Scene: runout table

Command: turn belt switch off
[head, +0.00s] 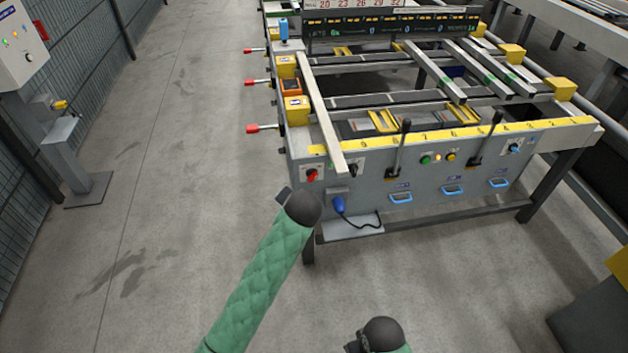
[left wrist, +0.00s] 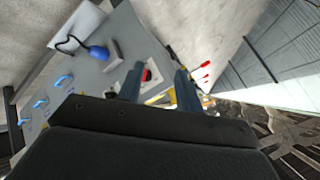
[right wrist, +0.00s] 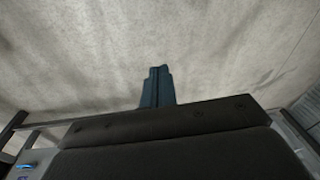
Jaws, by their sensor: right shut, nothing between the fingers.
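A red rotary knob (head: 312,175) on a pale plate sits at the left end of the grey front panel. A blue rotary knob (head: 514,148) sits at the panel's right end. I cannot read which one is labelled as the belt switch. My left gripper (left wrist: 160,69) is open, its two fingers apart and empty. In the left wrist view the red knob (left wrist: 147,74) shows beyond the fingers, partly hidden by one of them. In the head view the left arm's dark end is just below and left of that knob. My right gripper (right wrist: 157,85) is shut and empty over bare floor.
Two upright black levers (head: 399,148), a green button (head: 425,160), a yellow button (head: 450,156) and blue handles (head: 401,197) are on the panel. A blue pendant (head: 339,205) on a cord hangs below the red knob. A long bar (head: 322,115) overhangs beside it.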

